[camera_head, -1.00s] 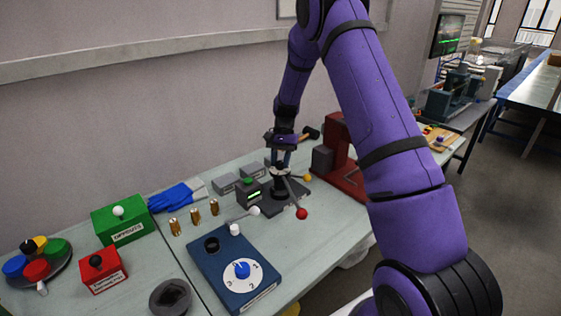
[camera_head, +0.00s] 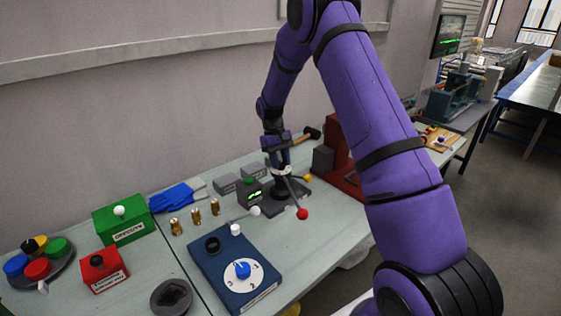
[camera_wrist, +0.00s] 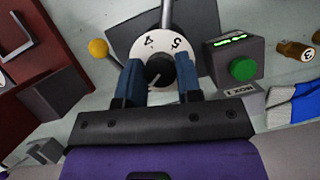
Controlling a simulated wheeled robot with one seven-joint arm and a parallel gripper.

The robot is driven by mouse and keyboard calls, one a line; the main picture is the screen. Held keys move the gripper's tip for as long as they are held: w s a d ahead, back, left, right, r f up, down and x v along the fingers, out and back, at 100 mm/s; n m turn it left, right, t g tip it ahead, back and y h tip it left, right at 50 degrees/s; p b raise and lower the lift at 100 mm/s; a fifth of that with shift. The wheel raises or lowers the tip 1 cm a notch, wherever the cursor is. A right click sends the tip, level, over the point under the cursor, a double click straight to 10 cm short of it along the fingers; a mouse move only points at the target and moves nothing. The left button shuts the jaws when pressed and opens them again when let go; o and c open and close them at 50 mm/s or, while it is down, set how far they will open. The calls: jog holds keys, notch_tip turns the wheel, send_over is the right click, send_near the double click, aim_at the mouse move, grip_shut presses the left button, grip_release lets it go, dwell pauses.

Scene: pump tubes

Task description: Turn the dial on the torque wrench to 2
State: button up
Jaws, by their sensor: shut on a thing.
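The torque wrench stands on a dark base plate (camera_head: 287,197) on the bench, with a lever ending in a red ball (camera_head: 302,213). In the wrist view its dial is a white ring (camera_wrist: 138,49) with the numbers 4 and 5 visible, around a black knob (camera_wrist: 160,72) with a pale mark. My gripper (camera_wrist: 159,82) is shut on the knob, one blue finger on each side. The other numbers are hidden or unreadable. In the head view my gripper (camera_head: 281,168) points down over the wrench and hides most of the dial.
A grey box with a green button and lit display (camera_head: 250,194) stands beside the wrench. A blue box with a numbered dial (camera_head: 216,268), brass cylinders (camera_head: 195,216), blue gloves (camera_head: 178,195), a hammer (camera_head: 308,136) and a red press (camera_head: 340,150) are nearby.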

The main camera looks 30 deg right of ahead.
jog(key=shift+n, duration=0.4)
jog(key=o, duration=0.9)
jog(key=shift+o, duration=0.2)
jog(key=v, duration=1)
jog(key=shift+a+r, duration=0.2)
jog(key=shift+r, duration=0.2)
jog(key=shift+w, duration=0.15)
